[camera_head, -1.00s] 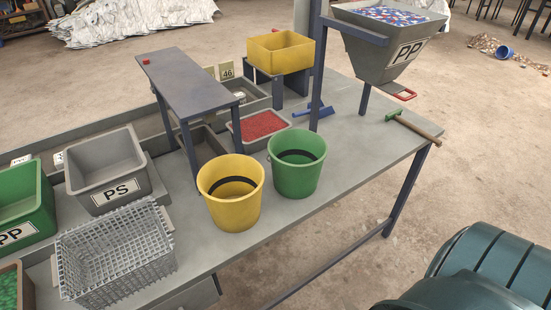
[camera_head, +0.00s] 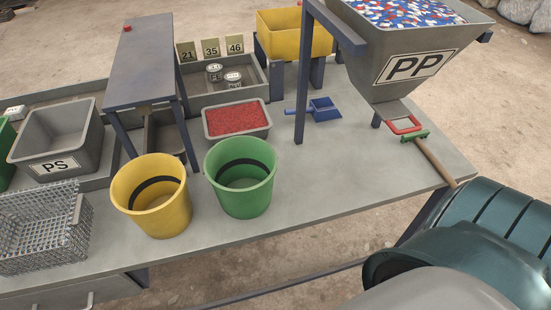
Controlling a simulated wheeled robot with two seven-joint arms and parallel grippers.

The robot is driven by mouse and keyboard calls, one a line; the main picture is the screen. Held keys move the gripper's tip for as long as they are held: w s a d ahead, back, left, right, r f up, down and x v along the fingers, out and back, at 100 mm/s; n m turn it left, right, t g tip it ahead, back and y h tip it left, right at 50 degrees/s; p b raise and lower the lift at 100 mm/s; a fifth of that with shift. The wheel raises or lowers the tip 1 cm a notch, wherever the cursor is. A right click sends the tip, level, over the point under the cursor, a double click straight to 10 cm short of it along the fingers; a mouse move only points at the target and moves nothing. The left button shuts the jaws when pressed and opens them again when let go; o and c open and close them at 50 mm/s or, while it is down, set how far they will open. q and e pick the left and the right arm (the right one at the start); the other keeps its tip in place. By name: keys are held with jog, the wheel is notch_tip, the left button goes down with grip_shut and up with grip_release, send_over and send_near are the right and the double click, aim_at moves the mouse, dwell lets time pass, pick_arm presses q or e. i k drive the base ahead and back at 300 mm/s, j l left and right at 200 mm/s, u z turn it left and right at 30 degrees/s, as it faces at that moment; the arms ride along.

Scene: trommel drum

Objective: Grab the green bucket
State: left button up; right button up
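The green bucket (camera_head: 242,192) stands upright on the grey table near its front edge, in the middle of the head view. It looks empty, with a dark band showing inside. A yellow bucket (camera_head: 154,208) stands close to its left, a small gap between them. Neither of my grippers shows in the head view.
A tray of red granules (camera_head: 207,122) sits just behind the green bucket. A blue dustpan (camera_head: 322,109) and a PP hopper (camera_head: 413,69) are behind right, with a wooden-handled tool (camera_head: 432,160) near the right edge. A wire basket (camera_head: 83,224) is left. Table right of the green bucket is clear.

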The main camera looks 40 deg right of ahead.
aim_at(240, 170)
jog(key=k+l, duration=0.1)
jog(key=l, duration=0.95)
jog(key=k+l, duration=0.15)
jog(key=l, duration=0.35)
